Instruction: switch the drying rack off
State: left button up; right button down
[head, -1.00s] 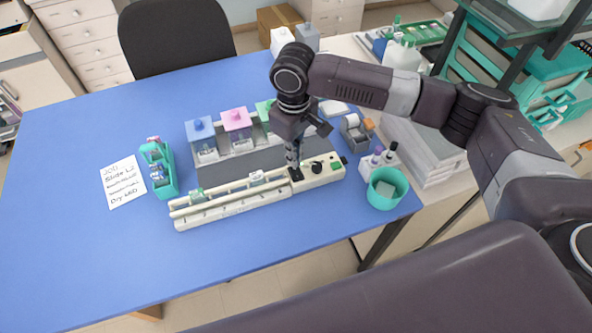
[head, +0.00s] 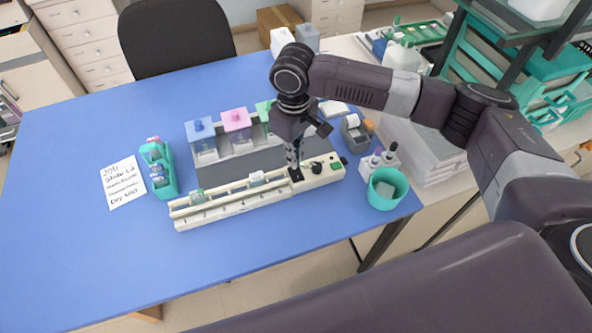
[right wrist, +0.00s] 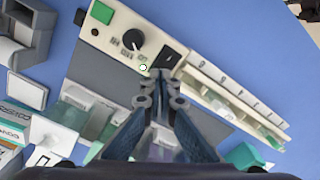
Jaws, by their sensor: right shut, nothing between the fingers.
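The drying rack (head: 250,202) is a long cream unit with numbered slots, lying across the blue table, with a control panel at its right end. The panel has a black knob (right wrist: 133,39), a green square (right wrist: 102,12), a small green-ringed spot (right wrist: 143,68) and a black switch (right wrist: 168,58). My right gripper (head: 295,171) is shut and empty, pointing down at the panel's switch end. In the right wrist view its fingertips (right wrist: 162,82) are right beside the black switch; I cannot tell whether they touch. My left gripper is out of view.
Staining jars with blue (head: 201,130) and pink lids (head: 236,120) stand behind the rack. A teal cup (head: 387,188) and small bottles (head: 378,161) are to its right. A teal slide holder (head: 159,170) and a written note (head: 123,182) lie left. The front left table is clear.

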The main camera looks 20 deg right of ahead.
jog(key=shift+f, duration=1.1)
dwell(0.5)
notch_tip(320, 180, up, 7)
jog(key=p, duration=0.8)
dwell(0.5)
